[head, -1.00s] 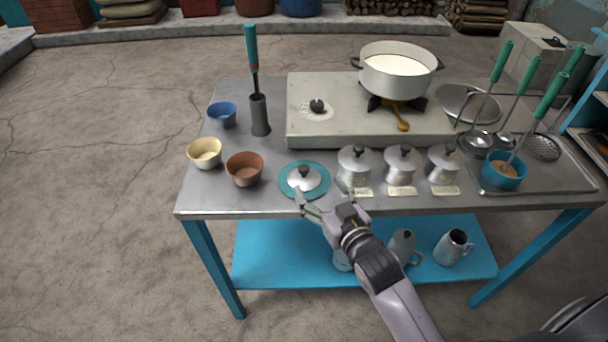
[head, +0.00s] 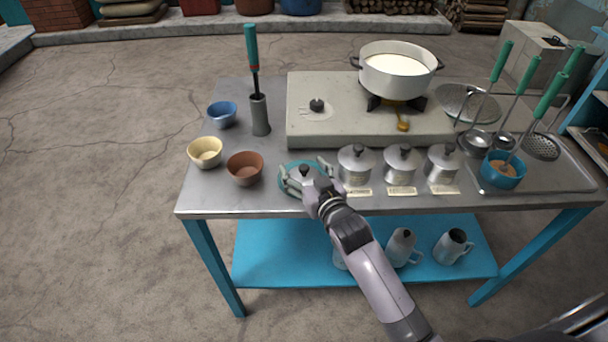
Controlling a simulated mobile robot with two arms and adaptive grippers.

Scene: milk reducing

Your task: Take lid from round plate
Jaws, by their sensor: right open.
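The round teal plate (head: 286,190) lies near the front edge of the metal table, between the brown bowl and the canisters. The silver lid with a dark knob (head: 304,170) rests on the plate, now largely covered by my gripper. My right gripper (head: 304,172) is open over the plate, its fingers spread to either side of the lid's knob. Whether the fingers touch the lid cannot be told. My left gripper is not in view.
Three lidded metal canisters (head: 355,166) stand close to the right of the plate. A brown bowl (head: 244,168) stands close to its left. Behind are the stove (head: 340,128) and a white pot of milk (head: 397,75). A blue cup (head: 502,172) holds utensils at right.

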